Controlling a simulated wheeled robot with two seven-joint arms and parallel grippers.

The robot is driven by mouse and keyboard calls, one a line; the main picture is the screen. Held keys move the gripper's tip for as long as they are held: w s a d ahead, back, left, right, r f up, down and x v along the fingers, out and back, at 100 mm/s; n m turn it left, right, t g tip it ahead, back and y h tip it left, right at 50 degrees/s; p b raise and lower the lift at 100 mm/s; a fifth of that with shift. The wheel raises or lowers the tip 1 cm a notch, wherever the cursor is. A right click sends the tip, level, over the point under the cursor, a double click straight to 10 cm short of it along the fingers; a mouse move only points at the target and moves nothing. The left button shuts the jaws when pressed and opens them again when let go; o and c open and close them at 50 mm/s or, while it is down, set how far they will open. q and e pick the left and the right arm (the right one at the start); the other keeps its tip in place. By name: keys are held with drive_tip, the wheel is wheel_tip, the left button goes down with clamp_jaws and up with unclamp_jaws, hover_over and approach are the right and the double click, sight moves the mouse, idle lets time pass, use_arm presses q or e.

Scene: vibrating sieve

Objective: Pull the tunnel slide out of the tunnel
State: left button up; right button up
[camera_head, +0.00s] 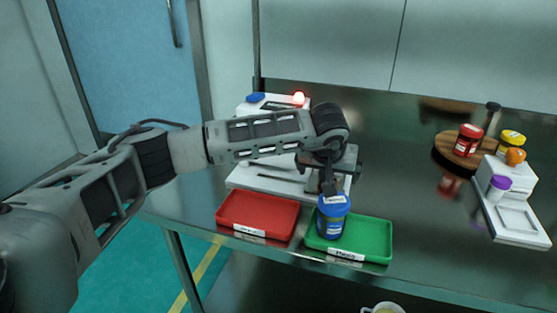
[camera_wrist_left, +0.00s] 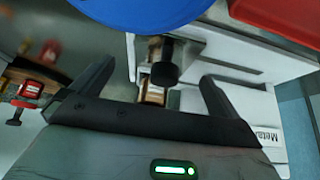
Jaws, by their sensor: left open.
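The white machine (camera_head: 268,178) stands on the steel table, with a grey metal block (camera_head: 347,158) at its right end, partly hidden by my left gripper (camera_head: 328,183). In the left wrist view the machine (camera_wrist_left: 262,105) carries the grey block (camera_wrist_left: 188,52) with a black knob (camera_wrist_left: 166,68). I take the block for the tunnel and the knob for the slide's end, but cannot tell for sure. My left gripper (camera_wrist_left: 153,82) is open, its two fingers apart on either side of the knob, not visibly touching it. My right gripper is out of view.
A blue-lidded jar (camera_head: 333,222) stands on the green tray (camera_head: 376,243), close in front of my left gripper. A red tray (camera_head: 257,215) lies left of it. A round wooden stand (camera_head: 440,152) with jars and a white device (camera_head: 523,228) are at right. Table between is clear.

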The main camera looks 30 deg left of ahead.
use_arm(q)
drive_tip(key=p+v, duration=0.3)
drive_tip(key=v, duration=0.3)
drive_tip(key=shift+s+r+p, duration=0.15)
drive_tip(key=shift+r+p, duration=0.1)
drive_tip(key=shift+p, duration=0.05)
drive_tip(key=shift+d, duration=0.1)
